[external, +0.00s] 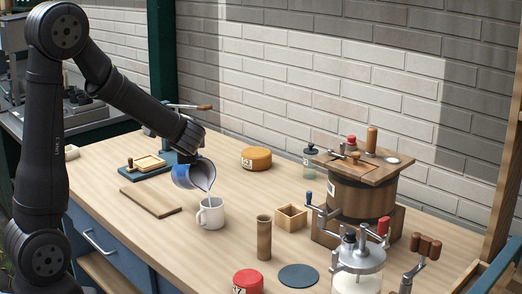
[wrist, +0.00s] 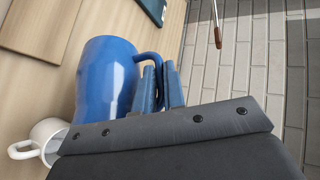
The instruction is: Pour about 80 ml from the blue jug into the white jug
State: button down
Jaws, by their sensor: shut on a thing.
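The blue jug (external: 186,178) is tilted in the external view, with its mouth over the white jug and pale liquid inside near the lip. The white jug (external: 211,217) stands upright on the bench just below it, its handle to the left. In the wrist view the blue jug (wrist: 104,80) and part of the white jug (wrist: 47,137) show. My gripper (wrist: 160,88) is shut on the blue jug's handle. In the external view the gripper is mostly hidden behind the jug. I cannot tell how much liquid is in the white jug.
A brown board (external: 150,202) lies to the left. A wooden cylinder (external: 264,238), a small open box (external: 291,217) and a wooden churn (external: 358,196) stand to the right. An orange cheese wheel (external: 256,158) is behind. A red-lidded item (external: 248,281) is in front.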

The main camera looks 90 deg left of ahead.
jog(key=shift+w+d+r+g+y, duration=0.4)
jog(key=shift+w+d+r+y, duration=0.15)
jog(key=shift+d, duration=0.2)
dwell(1.5)
jog(key=s+a+f+t+h, duration=0.1)
jog(key=s+a+f+h, duration=0.1)
jog(key=a+f+h, duration=0.1)
jog(key=shift+s+a+n+t, duration=0.15)
jog(key=shift+s+n+t, duration=0.05)
jog(key=shift+n+t, duration=0.2)
jog(key=shift+f+h, duration=0.2)
jog(key=shift+h, duration=0.05)
jog(key=shift+s+a+f+t+h+b, duration=0.25)
jog(key=shift+a+f+t+h+b, duration=0.15)
jog(key=shift+a+f+h+b, duration=0.15)
jog(key=shift+d, duration=0.1)
jog(key=shift+s+n, duration=0.1)
jog(key=shift+n, duration=0.2)
dwell(1.2)
